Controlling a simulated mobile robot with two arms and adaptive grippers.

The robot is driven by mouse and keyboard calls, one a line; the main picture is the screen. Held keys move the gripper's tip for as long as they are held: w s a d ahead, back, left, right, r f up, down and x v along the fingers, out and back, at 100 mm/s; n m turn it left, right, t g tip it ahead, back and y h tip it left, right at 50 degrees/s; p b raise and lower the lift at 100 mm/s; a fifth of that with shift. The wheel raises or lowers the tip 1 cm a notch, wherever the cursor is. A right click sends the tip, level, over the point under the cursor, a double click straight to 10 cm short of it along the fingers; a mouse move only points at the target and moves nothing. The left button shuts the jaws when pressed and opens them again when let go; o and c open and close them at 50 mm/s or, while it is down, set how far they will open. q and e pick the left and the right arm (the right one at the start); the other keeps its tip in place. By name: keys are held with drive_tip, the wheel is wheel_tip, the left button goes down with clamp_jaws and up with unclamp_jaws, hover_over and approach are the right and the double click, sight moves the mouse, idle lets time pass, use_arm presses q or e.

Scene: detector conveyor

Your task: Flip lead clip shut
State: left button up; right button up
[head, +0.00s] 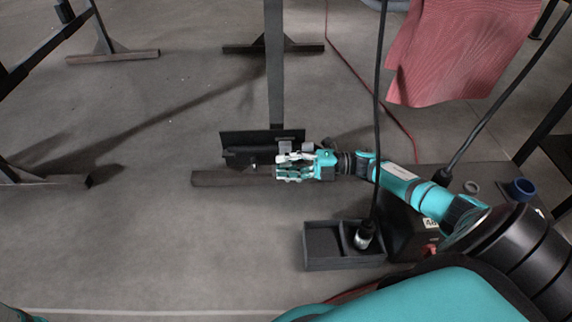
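My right gripper (283,165) reaches in from the right, with its fingertips against or just in front of a dark bracket (235,142) at the foot of a grey post. The fingers and small pale parts overlap there, so I cannot make out the lead clip or whether the fingers are open or shut. A black lead (378,110) hangs from above and ends in a metal-tipped plug (363,238) at a dark grey two-part tray (322,264). My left gripper is out of view.
The grey post (274,70) stands behind the bracket, with a dark beam (220,178) along the floor. A red cloth (460,45) hangs at upper right.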

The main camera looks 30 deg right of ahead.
sight(286, 165)
drive_tip(key=shift+r, duration=0.1)
wheel_tip(286, 165, up, 10)
drive_tip(key=shift+w+f, duration=0.15)
drive_tip(key=shift+f, duration=0.1)
drive_tip(key=shift+r, duration=0.45)
drive_tip(key=p+v, duration=0.1)
drive_tip(key=v, duration=1.9)
drive_tip(key=shift+f+p, duration=0.35)
drive_tip(key=shift+f, duration=0.05)
idle(0.8)
